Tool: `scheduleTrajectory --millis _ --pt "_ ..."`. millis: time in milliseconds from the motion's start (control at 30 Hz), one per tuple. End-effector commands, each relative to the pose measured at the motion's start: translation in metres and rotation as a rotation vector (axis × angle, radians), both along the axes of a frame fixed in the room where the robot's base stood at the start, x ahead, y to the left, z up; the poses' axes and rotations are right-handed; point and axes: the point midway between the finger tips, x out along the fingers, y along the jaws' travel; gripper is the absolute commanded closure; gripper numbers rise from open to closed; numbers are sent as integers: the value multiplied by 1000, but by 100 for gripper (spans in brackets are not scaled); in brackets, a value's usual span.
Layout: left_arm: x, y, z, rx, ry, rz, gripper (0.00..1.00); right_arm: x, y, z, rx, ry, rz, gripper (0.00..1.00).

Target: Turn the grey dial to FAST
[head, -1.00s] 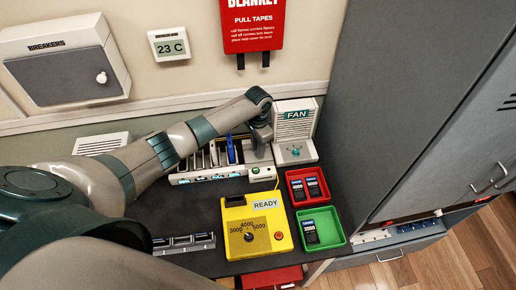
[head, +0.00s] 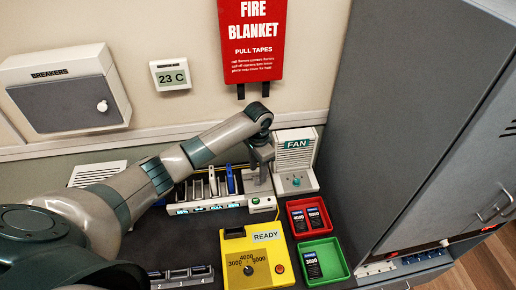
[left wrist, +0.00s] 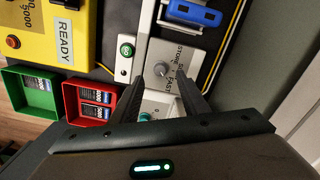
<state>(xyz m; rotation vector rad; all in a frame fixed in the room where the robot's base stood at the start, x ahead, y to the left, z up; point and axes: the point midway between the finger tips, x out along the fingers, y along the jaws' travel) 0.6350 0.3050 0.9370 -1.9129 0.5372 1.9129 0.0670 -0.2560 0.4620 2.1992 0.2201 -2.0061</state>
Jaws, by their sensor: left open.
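The grey dial (left wrist: 162,69) shows in the left wrist view on a pale plate (left wrist: 188,57) with printed words, one of them FAST. The word FAST lies just below and right of the dial in that view. I cannot make out where its pointer stands. My left gripper (left wrist: 163,80) is open, its two dark fingers on either side of the dial in the picture; I cannot tell whether they touch it. In the head view my left gripper (head: 260,158) hangs over the plate (head: 257,188) beside the fan and hides the dial. My right gripper is not in view.
The fan unit (head: 295,150) with a teal knob stands right of the plate. A slotted rack (head: 212,207) stands left. In front are a yellow READY box (head: 240,240), a red tray (head: 293,231) and a green tray (head: 345,262) holding dark items. A grey cabinet (head: 395,130) borders the right.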

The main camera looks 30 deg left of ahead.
Motion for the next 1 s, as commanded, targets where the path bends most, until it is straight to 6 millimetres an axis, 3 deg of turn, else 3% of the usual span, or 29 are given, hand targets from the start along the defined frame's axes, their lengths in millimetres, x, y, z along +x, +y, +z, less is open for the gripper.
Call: scheduleTrajectory --millis 300,533,733,1000 --pt "1 1 64 1 -6 -2 59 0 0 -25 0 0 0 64" --pt "1 1 103 2 -5 -1 59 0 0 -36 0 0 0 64" --pt "1 1 120 1 -3 0 59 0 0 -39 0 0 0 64" --pt "0 1 124 1 -2 0 59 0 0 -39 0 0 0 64"
